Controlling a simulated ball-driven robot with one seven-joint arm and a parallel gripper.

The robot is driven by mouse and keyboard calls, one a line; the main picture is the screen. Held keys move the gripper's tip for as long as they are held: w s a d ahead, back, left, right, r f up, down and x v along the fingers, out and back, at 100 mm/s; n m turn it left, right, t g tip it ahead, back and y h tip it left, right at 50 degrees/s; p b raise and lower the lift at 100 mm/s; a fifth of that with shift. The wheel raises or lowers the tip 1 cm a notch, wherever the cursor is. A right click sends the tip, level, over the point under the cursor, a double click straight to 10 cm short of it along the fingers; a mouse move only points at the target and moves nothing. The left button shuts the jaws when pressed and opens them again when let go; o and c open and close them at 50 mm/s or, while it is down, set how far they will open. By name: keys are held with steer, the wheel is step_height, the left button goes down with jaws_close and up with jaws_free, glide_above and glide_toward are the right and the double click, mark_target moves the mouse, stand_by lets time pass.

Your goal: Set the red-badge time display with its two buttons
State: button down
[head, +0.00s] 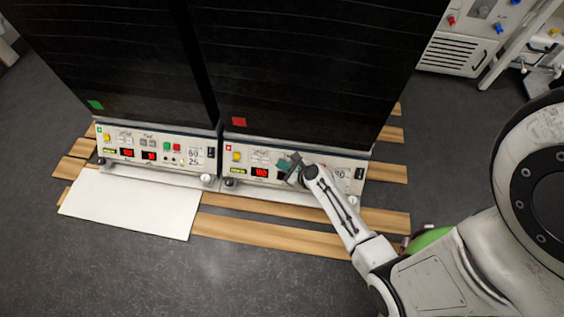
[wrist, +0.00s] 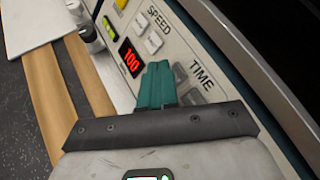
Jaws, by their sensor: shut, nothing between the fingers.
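My gripper (wrist: 157,68) has teal fingers, shut and empty, over the panel by the grey TIME buttons. I cannot tell whether they touch. The time display is hidden behind the fingers. My gripper (head: 288,168) also covers the panel's middle in the head view.
A similar shaker with a green badge (head: 95,104) stands at the left, its panel showing lit red displays. A white board (head: 130,213) lies before it on wooden slats (head: 270,236). Lab equipment (head: 470,35) stands at the upper right. Dark floor in front is clear.

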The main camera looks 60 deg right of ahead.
steer(key=shift+w+d+f, duration=0.1)
steer(key=shift+d+f, duration=0.1)
steer(key=shift+d, duration=0.05)
steer(key=shift+w+d+f+b, duration=0.1)
steer(key=shift+d+f+b, duration=0.2)
steer(key=shift+b, duration=0.05)
stand_by(0.7)
steer(key=shift+r, duration=0.1)
steer(key=shift+s+a+r+p, duration=0.25)
steer(key=shift+a+r+p, duration=0.3)
steer(key=shift+p, duration=0.35)
steer(key=shift+a, duration=0.1)
steer(key=a+r+p, duration=0.1)
steer(key=p, duration=0.1)
steer(key=s+a+r+p, duration=0.1)
steer(key=a+r+p, duration=0.1)
steer(key=shift+s+a+r+p, duration=0.1)
steer(key=shift+a+r+p, duration=0.1)
steer(key=shift+p, duration=0.1)
stand_by(0.8)
